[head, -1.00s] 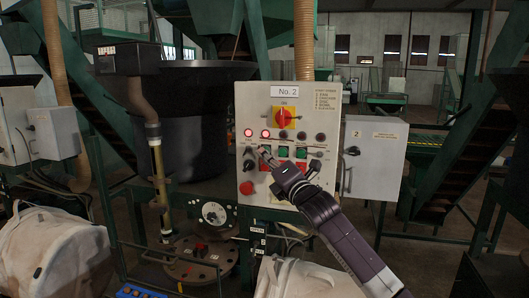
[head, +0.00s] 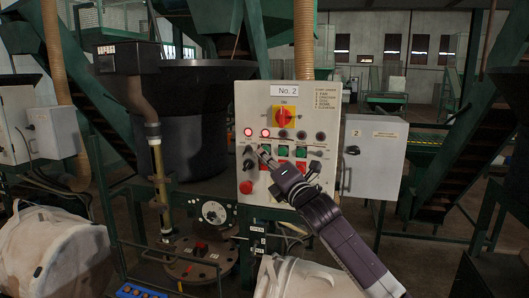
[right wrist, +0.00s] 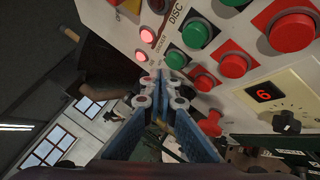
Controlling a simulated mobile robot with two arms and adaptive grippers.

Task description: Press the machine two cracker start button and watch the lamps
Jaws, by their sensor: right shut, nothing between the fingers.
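The No. 2 control panel (head: 262,98) stands in the middle of the head view. Two red lamps are lit at its left, one (head: 248,132) beside the other (head: 265,132); the remaining lamps in that row look dark. In the right wrist view the lit lamps (right wrist: 149,33) show near green buttons. My right gripper (head: 264,153) is shut and empty, its tips at the left part of the button rows. In the wrist view its tips are close to the lower green button (right wrist: 175,58); I cannot tell whether they touch it. My left gripper is out of view.
A red and yellow rotary switch (head: 285,117) sits above the lamps. A red mushroom button (head: 246,187) is at the panel's lower left. A grey box (head: 375,158) adjoins the panel on the right. White bags (head: 55,255) hang in front, below.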

